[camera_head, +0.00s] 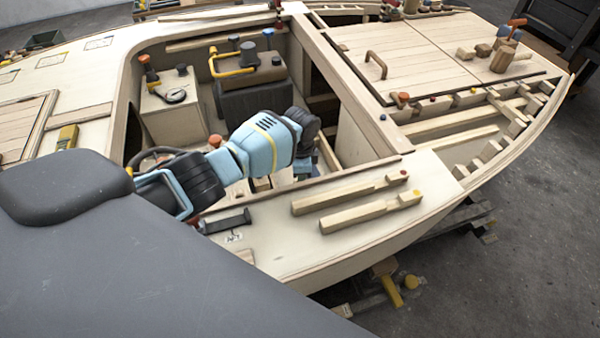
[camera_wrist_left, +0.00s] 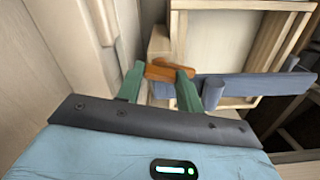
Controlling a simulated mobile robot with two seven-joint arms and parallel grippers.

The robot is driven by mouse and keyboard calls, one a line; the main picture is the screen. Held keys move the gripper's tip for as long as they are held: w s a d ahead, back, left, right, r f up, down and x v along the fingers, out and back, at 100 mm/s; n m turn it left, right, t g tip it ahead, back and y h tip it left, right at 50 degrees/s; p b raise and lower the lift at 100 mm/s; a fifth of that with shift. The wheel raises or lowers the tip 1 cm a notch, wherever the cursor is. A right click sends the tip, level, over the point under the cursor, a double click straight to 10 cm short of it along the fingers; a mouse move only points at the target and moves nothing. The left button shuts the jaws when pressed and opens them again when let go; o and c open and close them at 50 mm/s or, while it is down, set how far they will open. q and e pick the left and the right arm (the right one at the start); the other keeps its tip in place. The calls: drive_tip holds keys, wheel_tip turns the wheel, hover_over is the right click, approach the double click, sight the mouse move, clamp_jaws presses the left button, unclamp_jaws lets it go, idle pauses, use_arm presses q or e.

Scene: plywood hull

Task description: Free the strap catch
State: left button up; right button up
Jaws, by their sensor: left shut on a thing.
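In the left wrist view, an orange catch (camera_wrist_left: 170,68) sits at the end of a blue-grey strap (camera_wrist_left: 252,85) that runs off to the right across a pale wooden frame. The two green fingers of my left gripper (camera_wrist_left: 158,82) are at the catch, one on each side, and shut on it. Part of the catch is hidden behind the fingertips. In the head view my left arm reaches down into the open cockpit of the hull, and its wrist hides the catch and the strap. My right gripper is in neither view.
The cockpit has wooden rims close around my arm. A box with a gauge (camera_head: 176,95) and a dark box with a yellow handle (camera_head: 233,65) stand behind it. Two wooden bars (camera_head: 350,192) lie on the near deck. A pale wall (camera_wrist_left: 60,40) is close left of the gripper.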

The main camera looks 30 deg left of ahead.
use_arm(q)
drive_tip(key=shift+n+p, duration=0.3)
drive_tip(key=shift+n, duration=1.2)
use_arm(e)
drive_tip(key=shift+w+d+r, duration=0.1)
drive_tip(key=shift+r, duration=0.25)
use_arm(q)
drive_tip(key=o, duration=1)
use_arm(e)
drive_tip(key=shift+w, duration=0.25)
use_arm(q)
wheel_tip(320, 180, up, 7)
drive_tip(key=shift+w+f+p, duration=0.1)
drive_tip(key=shift+p, duration=0.9)
drive_tip(key=shift+r, duration=0.55)
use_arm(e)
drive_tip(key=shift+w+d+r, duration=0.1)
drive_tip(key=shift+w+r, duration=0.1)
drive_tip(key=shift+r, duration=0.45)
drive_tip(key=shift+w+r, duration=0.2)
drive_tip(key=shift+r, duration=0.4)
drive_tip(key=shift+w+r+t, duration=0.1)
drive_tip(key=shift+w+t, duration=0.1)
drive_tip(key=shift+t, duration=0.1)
